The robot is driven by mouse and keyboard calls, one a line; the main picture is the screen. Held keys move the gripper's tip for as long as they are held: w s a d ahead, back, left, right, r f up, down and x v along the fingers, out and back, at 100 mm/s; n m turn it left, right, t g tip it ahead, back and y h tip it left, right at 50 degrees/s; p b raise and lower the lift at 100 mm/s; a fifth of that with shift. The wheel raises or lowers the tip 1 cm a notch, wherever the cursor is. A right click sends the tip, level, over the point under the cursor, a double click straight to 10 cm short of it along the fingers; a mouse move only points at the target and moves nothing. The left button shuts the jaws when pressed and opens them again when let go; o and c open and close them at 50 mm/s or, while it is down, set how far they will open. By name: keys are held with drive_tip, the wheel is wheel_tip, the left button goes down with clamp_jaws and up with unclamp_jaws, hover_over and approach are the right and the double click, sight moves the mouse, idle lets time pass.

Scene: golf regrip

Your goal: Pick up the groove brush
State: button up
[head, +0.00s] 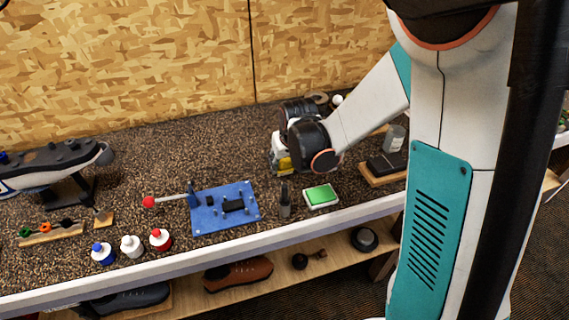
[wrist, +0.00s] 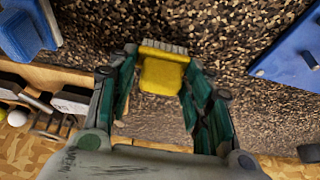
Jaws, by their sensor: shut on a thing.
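The groove brush (wrist: 162,75) has a yellow body and a row of grey bristles at its far end. In the wrist view it sits between the fingertips of my gripper (wrist: 161,72), which is shut on it. In the head view my gripper (head: 281,160) is over the middle of the bench, pointing down, and a bit of the yellow brush (head: 284,164) shows at its tip. My wrist hides most of it there. I cannot tell whether the brush touches the bench or is just above it.
A blue plate (head: 238,213) with a red-knobbed clamp lies to the left on the speckled bench (head: 180,150). A dark bottle (head: 285,199) and a green pad (head: 321,195) stand near the front edge.

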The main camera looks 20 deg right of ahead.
sight(285, 160)
wheel_tip(285, 160, up, 20)
drive_tip(key=p, duration=0.5)
drive_tip(key=shift+s, duration=0.1)
